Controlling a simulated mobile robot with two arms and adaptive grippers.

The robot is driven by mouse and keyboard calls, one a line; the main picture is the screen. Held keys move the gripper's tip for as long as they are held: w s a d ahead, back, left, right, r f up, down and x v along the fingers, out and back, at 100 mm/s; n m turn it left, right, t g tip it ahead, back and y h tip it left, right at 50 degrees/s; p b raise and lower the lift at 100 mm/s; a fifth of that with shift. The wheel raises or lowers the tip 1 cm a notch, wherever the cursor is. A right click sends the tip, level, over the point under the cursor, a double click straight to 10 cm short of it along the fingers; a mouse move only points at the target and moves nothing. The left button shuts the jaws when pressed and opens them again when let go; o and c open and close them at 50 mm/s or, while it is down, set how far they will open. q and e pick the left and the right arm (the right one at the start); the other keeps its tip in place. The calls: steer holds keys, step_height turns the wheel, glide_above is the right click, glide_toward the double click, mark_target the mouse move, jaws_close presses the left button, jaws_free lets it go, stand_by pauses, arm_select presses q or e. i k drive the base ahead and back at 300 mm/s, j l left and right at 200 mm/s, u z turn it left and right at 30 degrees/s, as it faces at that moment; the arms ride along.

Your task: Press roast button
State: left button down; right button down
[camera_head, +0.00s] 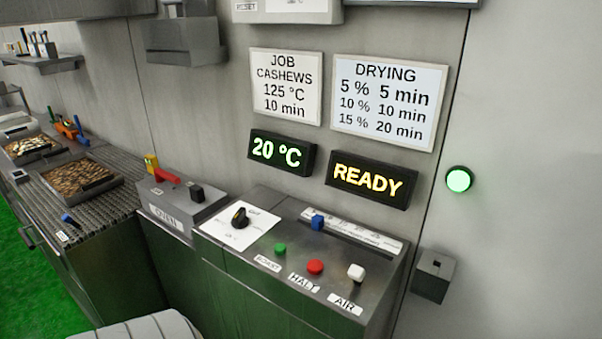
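The roast button is a small green button (280,249) on the sloped top of the metal control panel (225,255), with a label (268,264) in front of it that seems to read ROAST. To its right are a red button (315,267) labelled HALT and a white button (356,272) labelled AIR. A black knob (240,217) sits on a white dial plate to the left. A blue slider (318,222) sits on a scale behind the buttons. Neither of my grippers is in view.
Displays read 20 °C (282,152) and READY (371,181). Signs (286,87) give the cashew job and drying times (389,102). A green lamp (459,179) glows on the right. A box with a red handle (167,175) and trays (78,177) stand left. A grey box (433,275) juts out right.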

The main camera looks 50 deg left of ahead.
mark_target(280, 250)
steer(key=u, duration=1.6)
